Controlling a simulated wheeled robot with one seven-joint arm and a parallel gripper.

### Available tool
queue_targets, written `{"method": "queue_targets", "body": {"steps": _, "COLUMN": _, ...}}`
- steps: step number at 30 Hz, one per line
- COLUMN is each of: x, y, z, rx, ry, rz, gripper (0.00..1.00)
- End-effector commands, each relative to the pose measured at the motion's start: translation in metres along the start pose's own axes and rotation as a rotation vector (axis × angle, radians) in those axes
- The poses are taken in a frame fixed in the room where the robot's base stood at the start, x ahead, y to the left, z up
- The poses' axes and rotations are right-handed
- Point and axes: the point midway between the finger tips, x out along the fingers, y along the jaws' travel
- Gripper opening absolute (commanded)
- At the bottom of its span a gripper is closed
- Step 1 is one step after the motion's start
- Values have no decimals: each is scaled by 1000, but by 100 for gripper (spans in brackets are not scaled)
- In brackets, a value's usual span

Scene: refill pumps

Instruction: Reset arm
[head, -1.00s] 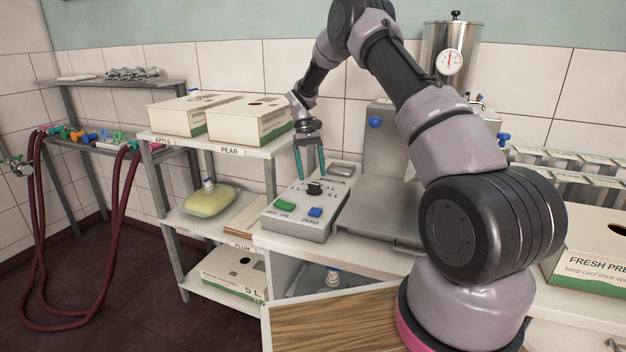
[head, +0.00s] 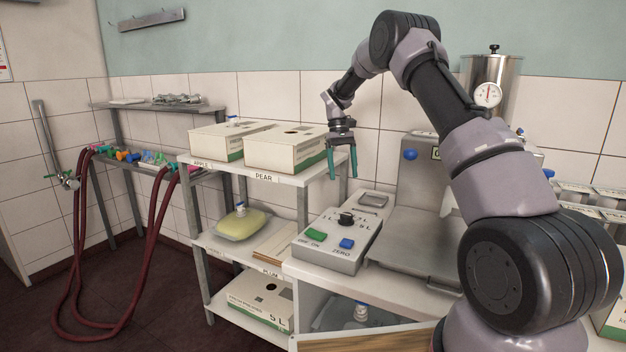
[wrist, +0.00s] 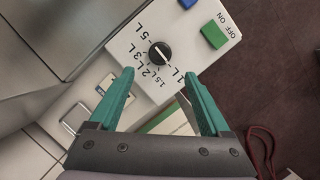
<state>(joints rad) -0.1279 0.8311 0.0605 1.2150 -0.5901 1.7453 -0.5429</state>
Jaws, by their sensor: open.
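My gripper (head: 343,162) is open and empty, with its green fingers pointing down. It hangs above the back of the grey control box (head: 327,254), apart from it. The box has a black dial (head: 346,219), a green OFF/ON switch (head: 316,235) and a blue ZERO button (head: 346,243). In the wrist view my gripper (wrist: 160,95) has its fingers spread, with the black dial (wrist: 159,56) beyond and between them. The dial's volume marks, such as 1 L, 2 L, 3 L and 5 L, are readable there.
A shelf unit (head: 262,178) left of the box holds cartons (head: 285,150) and a yellow pouch (head: 238,224). A metal filling machine (head: 425,190) stands to the right. Red hoses (head: 145,250) hang at far left. An open wooden cabinet door (head: 370,341) is in front.

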Motion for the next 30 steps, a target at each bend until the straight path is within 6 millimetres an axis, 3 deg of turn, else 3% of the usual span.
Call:
{"method": "queue_targets", "body": {"steps": 1, "x": -18, "y": 2, "z": 13, "rx": 11, "ry": 30, "rz": -4, "gripper": 81}}
{"method": "queue_targets", "body": {"steps": 6, "x": -70, "y": 6, "z": 67, "rx": 58, "ry": 145, "rz": -24, "gripper": 81}}
{"method": "queue_targets", "body": {"steps": 15, "x": -128, "y": 8, "z": 176, "rx": 160, "ry": 355, "rz": -77, "gripper": 81}}
{"method": "queue_targets", "body": {"steps": 23, "x": -144, "y": 5, "z": 272, "rx": 260, "ry": 542, "rz": -139, "gripper": 81}}
{"method": "queue_targets", "body": {"steps": 30, "x": -132, "y": -2, "z": 353, "rx": 359, "ry": 714, "rz": -210, "gripper": 81}}
